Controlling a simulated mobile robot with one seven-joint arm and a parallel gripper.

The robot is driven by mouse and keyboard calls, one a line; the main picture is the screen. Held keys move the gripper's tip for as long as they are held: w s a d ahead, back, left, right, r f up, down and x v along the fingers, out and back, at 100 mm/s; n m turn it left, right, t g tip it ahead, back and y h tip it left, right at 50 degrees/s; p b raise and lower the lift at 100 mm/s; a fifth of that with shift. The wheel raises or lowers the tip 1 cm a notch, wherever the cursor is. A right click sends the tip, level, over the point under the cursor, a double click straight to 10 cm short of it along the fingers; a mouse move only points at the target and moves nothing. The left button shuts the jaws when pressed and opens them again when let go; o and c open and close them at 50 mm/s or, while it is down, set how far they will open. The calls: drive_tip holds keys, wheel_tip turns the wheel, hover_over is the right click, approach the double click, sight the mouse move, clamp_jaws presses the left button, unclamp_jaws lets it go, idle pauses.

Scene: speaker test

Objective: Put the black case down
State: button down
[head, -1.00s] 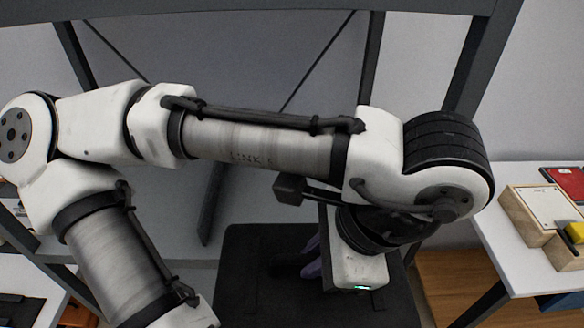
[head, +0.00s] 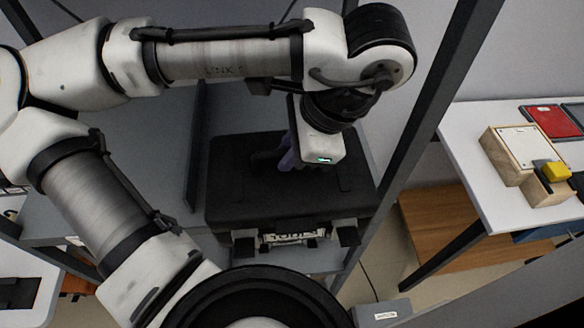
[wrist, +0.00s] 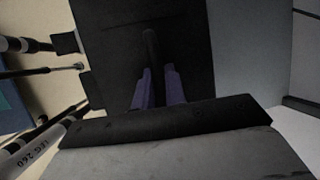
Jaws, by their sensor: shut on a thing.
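The black case (head: 232,198) is a wide, boxy case with its lid facing up and latches and a pale label on its front. It is at the grey shelf (head: 70,215) inside a dark frame; I cannot tell whether its underside touches the shelf. My gripper (head: 284,162) is above the lid, its purple fingers shut on the case's dark handle. In the wrist view, the fingers (wrist: 158,88) close around the handle (wrist: 151,50), with the black case (wrist: 105,35) behind them. My wrist hides part of the lid.
Dark frame posts (head: 428,125) stand right of the case. Beyond them, a white table (head: 465,125) holds a wooden box (head: 500,160), a yellow block (head: 556,172) and a red tray (head: 548,121). A wooden board (head: 432,215) lies lower. Bare shelf shows left of the case.

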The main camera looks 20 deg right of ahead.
drive_tip(key=w+d+f+b, duration=0.2)
drive_tip(key=w+b, duration=0.5)
drive_tip(key=w, duration=0.4)
drive_tip(key=shift+f, duration=0.75)
drive_tip(key=c, duration=1.8)
unclamp_jaws()
drive_tip(key=shift+f, duration=0.2)
drive_tip(key=o, duration=0.3)
drive_tip(key=shift+o, duration=0.2)
drive_tip(key=shift+r, duration=0.1)
